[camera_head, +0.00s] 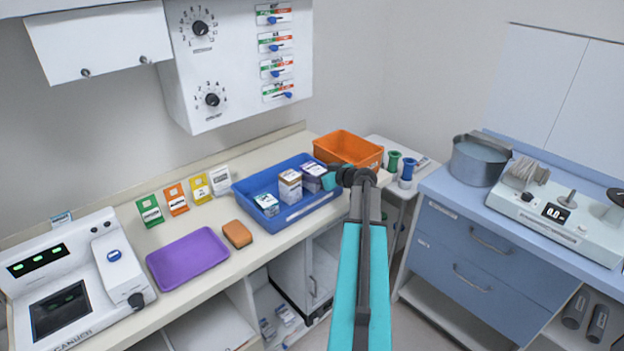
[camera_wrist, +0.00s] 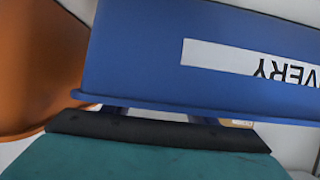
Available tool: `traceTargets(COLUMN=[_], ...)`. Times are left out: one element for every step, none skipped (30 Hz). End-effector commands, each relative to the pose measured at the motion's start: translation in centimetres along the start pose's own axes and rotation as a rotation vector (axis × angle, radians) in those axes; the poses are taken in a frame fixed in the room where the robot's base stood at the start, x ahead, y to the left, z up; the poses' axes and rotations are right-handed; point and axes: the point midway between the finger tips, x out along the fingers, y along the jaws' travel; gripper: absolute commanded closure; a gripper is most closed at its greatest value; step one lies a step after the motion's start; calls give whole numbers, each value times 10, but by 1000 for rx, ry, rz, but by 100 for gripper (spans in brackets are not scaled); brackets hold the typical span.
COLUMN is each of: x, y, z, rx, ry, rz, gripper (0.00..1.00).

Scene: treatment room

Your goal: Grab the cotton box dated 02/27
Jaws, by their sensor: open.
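A blue tray (camera_head: 297,214) on the counter holds a white-and-green box (camera_head: 266,204), a white-and-tan box (camera_head: 290,185) and a white-and-purple box (camera_head: 313,177). Their print is too small to read, so I cannot tell which is dated 02/27. My gripper (camera_head: 331,180), open, is at the tray's right end, close to the purple box; the arm hides that corner. In the wrist view the tray's labelled wall (camera_wrist: 130,55) fills the top, its lettering upside down, with my gripper (camera_wrist: 155,135) below. No box is clearly seen there.
An orange bin (camera_head: 346,150) stands behind the tray's right end, and also shows in the wrist view (camera_wrist: 35,70). Several coloured packets line the wall. A purple tray (camera_head: 188,258) and an orange sponge-like block (camera_head: 237,234) lie left of the blue tray.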

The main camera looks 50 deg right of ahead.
Motion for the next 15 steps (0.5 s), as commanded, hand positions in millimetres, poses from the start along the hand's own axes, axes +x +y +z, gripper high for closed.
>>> traceTargets(x=[0,0,0,0,0,0,0,0,0,-1,-1,-1,-1,-1,-1], y=[0,0,0,0,0,0,0,0,0,0,0,1,1,1,1], z=[0,0,0,0,0,0,0,0,0,0,0,0,0,0,0], rx=[0,0,0,0,0,0,0,0,0,0,0,1,1,1,1], ry=[0,0,0,0,0,0,0,0,0,0,0,0,0,0,0], rz=[0,0,0,0,0,0,0,0,0,0,0,1,1,1,1], gripper=[48,48,48,48,48,48,53,59,65,70,75,76,76,76,76])
